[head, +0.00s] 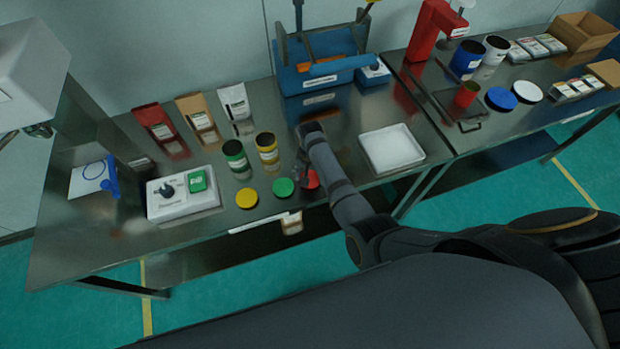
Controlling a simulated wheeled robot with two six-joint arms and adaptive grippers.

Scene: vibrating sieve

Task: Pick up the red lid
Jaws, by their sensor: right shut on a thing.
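The red lid (312,179) is at the front of the steel table, right of the green lid (283,187). My right gripper (304,180) is shut on the red lid; my arm hides part of both. I cannot tell whether the lid touches the table. The yellow lid (247,199) lies flat further left. My left gripper is not in view.
Open green (235,156) and yellow (267,148) cans stand behind the lids. A white tray (419,144) lies right of my arm. A control box (209,203) is on the left, and a blue sieve machine (318,77) stands behind.

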